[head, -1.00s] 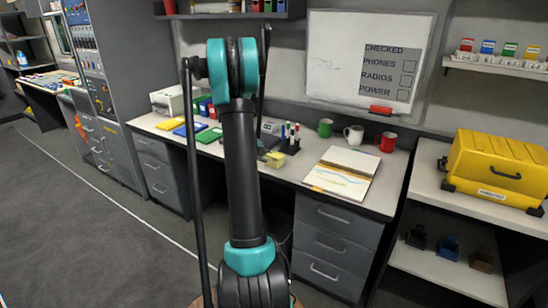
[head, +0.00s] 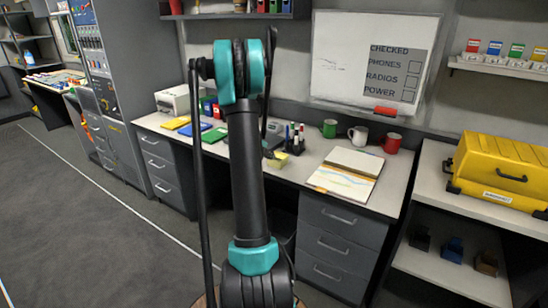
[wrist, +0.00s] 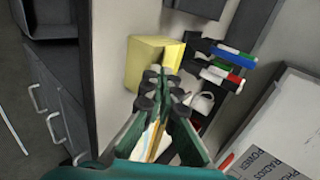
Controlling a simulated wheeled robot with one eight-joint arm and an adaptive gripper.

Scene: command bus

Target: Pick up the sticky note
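The sticky note is a thick pale-yellow block (wrist: 150,65) on the pale desk top in the wrist view, just beyond my fingertips. In the head view it is a small yellow patch (head: 279,160), partly hidden by my gripper (head: 271,147). In the wrist view my gripper (wrist: 161,78) points at the block's lower right part and overlaps it in the picture. The fingertips look close together, but how far they are apart is unclear. The block is not seen between the fingers, and contact cannot be told.
A dark holder with several markers (head: 295,138) stands right beside the sticky note. Further right are an open notepad (head: 346,173) and green, white and red mugs (head: 358,134). Coloured folders (head: 194,130) lie to the left. A yellow case (head: 497,170) sits on the right shelf.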

